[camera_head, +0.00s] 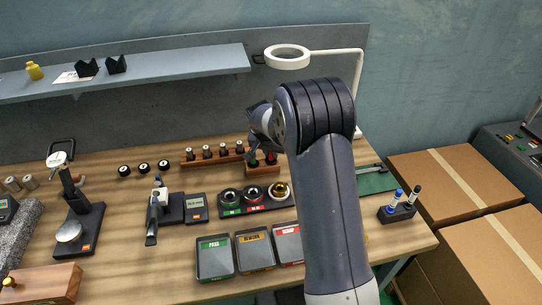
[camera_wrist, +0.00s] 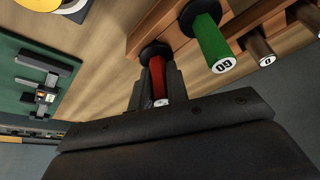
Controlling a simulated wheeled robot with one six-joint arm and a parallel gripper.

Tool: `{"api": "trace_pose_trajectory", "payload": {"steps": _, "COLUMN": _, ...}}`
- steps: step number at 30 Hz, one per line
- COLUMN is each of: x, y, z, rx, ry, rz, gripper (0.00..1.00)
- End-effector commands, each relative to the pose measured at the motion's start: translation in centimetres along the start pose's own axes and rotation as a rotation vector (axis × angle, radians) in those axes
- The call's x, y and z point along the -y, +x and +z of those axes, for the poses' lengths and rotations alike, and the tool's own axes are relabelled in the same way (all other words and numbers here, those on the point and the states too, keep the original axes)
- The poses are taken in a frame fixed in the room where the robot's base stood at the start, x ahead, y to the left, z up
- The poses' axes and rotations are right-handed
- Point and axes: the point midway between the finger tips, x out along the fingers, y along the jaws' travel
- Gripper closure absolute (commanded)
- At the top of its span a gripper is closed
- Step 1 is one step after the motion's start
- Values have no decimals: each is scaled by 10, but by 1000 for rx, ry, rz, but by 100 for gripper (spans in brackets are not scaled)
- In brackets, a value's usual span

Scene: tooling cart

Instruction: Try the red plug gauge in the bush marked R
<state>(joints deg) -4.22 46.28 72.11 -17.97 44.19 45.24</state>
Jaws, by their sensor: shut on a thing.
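The red plug gauge (camera_wrist: 158,78) is between the fingers of my gripper (camera_wrist: 156,92) in the wrist view, and the gripper is shut on it. Its black collar is at the wooden stand; I cannot tell whether it is still seated there. In the head view the red gauge (camera_head: 270,158) shows just below my gripper (camera_head: 261,146). A green plug gauge marked GO (camera_wrist: 212,42) stands beside it. The red label in front of the middle one is too small to read.
Pass, rework and scrap trays (camera_head: 214,274) lie in front of the bush block. A white ring lamp (camera_head: 287,57) overhangs the back. My arm hides the right middle.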

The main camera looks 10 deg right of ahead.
Motion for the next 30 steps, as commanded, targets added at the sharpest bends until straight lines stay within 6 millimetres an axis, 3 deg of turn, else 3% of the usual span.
{"api": "trace_pose_trajectory", "payload": {"steps": 15, "x": 1, "y": -82, "z": -35, "rx": -4, "ry": 1, "rz": -3, "gripper": 100}}
{"api": "trace_pose_trajectory", "payload": {"steps": 30, "x": 0, "y": -112, "z": -47, "rx": -1, "ry": 0, "rz": -1, "gripper": 100}}
